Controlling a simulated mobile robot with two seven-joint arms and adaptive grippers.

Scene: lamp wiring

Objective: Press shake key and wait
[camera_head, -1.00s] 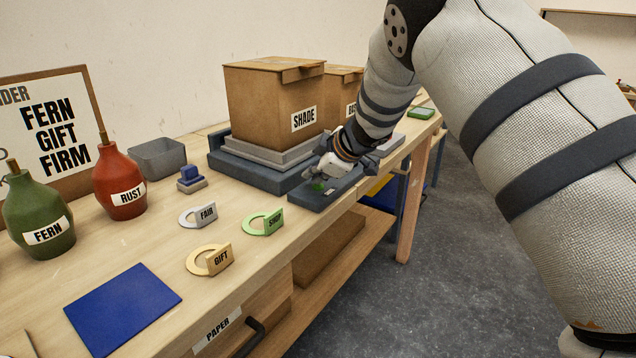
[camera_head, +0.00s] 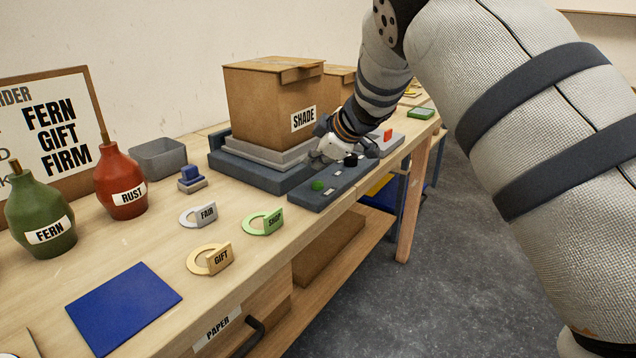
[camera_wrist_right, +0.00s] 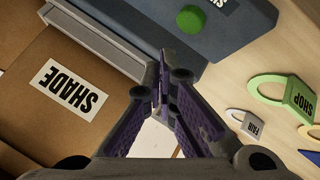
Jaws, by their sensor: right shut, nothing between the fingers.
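A dark blue-grey key panel (camera_head: 306,199) lies along the front of the bench. It has a round green key (camera_head: 317,185) at its near end and a black key (camera_head: 351,159) farther along. The green key also shows in the wrist view (camera_wrist_right: 190,18), beside a label too cut off to read. My right gripper (camera_head: 336,155) is shut and empty, over the panel's far part beside the SHADE box. In the wrist view its fingertips (camera_wrist_right: 161,65) are apart from the green key. The SHADE box (camera_head: 262,100) stands on a grey plate over a dark base (camera_head: 228,166). My left gripper is out of view.
A red piece (camera_head: 388,134) shows beyond my gripper. FAIR (camera_head: 190,218), SHOP (camera_head: 254,228) and GIFT (camera_head: 199,266) ring tags lie left of the panel. Red RUST (camera_head: 119,180) and green FERN (camera_head: 40,215) bottles stand at the left. A blue mat (camera_head: 124,305) lies in front.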

